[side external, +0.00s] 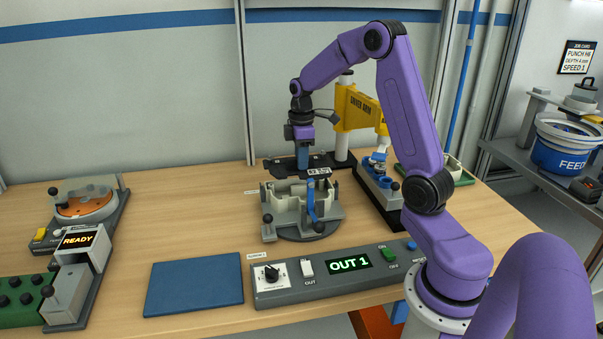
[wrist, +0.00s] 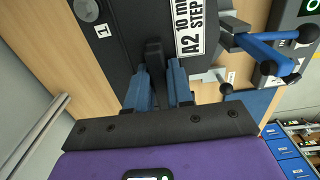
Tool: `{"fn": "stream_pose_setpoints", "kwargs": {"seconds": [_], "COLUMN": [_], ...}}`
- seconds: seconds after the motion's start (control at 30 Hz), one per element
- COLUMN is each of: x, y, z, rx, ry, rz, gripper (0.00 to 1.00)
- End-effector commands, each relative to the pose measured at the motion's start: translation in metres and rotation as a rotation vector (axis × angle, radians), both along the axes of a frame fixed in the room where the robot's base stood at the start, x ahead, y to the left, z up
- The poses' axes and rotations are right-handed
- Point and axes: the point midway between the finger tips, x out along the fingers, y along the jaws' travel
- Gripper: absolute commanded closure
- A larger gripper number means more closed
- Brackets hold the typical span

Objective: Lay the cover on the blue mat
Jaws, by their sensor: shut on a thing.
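The cover is a dark flat plate with an "A2 10 mm STEP" label and a black upright grip; it fills the upper middle of the wrist view (wrist: 115,50). My gripper (wrist: 157,85) is shut on the black grip, a blue finger on either side. In the side view my gripper (side external: 303,163) points down with the cover (side external: 278,163) just above the pale fixture (side external: 279,197); whether they touch is hard to tell. The blue mat (side external: 193,284) lies flat and empty at the front of the table, left of the fixture.
A control box (side external: 330,275) reading "OUT 1" stands right of the mat. A blue lever (side external: 312,205) rises at the fixture's front. A yellow press (side external: 357,108) stands behind right. A "READY" unit (side external: 78,240) stands left. Bare wood (side external: 180,210) lies between.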

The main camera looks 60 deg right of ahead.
Motion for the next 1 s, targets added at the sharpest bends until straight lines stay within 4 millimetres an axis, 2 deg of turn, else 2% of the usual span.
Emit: {"fn": "stream_pose_setpoints", "kwargs": {"seconds": [0.1, 0.43, 0.7, 0.87, 1.0], "x": [0.001, 0.001, 0.001, 0.005, 0.007], "y": [0.0, 0.0, 0.001, 0.038, 0.075], "z": [0.018, 0.041, 0.085, 0.083, 0.084], "rx": [-0.001, -0.001, -0.002, 0.0, 0.0], "ry": [-0.004, -0.002, -0.005, -0.001, -0.001], "rz": [0.001, 0.0, 0.002, 0.077, 0.155], "gripper": [1.0, 1.0, 1.0, 1.0, 1.0]}}
